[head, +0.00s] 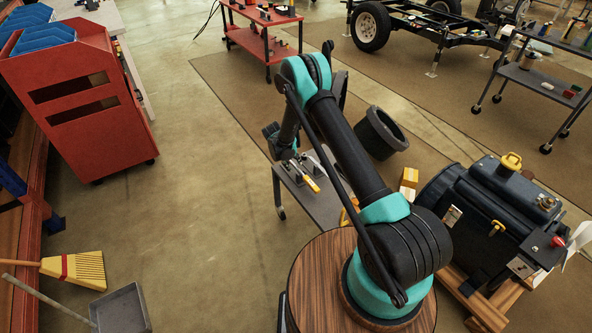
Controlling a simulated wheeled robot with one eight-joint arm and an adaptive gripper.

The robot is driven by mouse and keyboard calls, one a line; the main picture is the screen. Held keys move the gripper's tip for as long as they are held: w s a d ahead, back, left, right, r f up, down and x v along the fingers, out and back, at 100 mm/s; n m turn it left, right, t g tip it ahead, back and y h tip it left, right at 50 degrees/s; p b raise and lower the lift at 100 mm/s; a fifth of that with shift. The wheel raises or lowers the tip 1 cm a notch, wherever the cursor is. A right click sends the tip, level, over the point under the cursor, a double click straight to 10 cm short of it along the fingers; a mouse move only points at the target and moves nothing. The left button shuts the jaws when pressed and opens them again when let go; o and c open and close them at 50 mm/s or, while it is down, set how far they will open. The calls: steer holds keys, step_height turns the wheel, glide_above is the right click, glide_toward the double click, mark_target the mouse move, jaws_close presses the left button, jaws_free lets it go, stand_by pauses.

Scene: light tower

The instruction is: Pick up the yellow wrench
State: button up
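A slim object with a yellow part (310,183) lies on the small grey cart top (322,208), below and right of my wrist. It is too small to tell whether it is the yellow wrench. Another bit of yellow (348,214) shows beside my arm at the cart's right side, mostly hidden. My arm rises from the round wooden base, bends at the teal elbow and comes down over the cart's far left part. The wrist end is small and dark there, and my gripper's fingers cannot be made out against the dark items on the cart.
A dark bucket-like container (381,133) and a yellow block (409,177) are right of the cart. A dark engine-like machine (490,215) stands at right. A red cabinet (80,95), broom (75,268) and dustpan (121,309) are left. The floor between is clear.

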steer(key=shift+x, duration=1)
jaws_close()
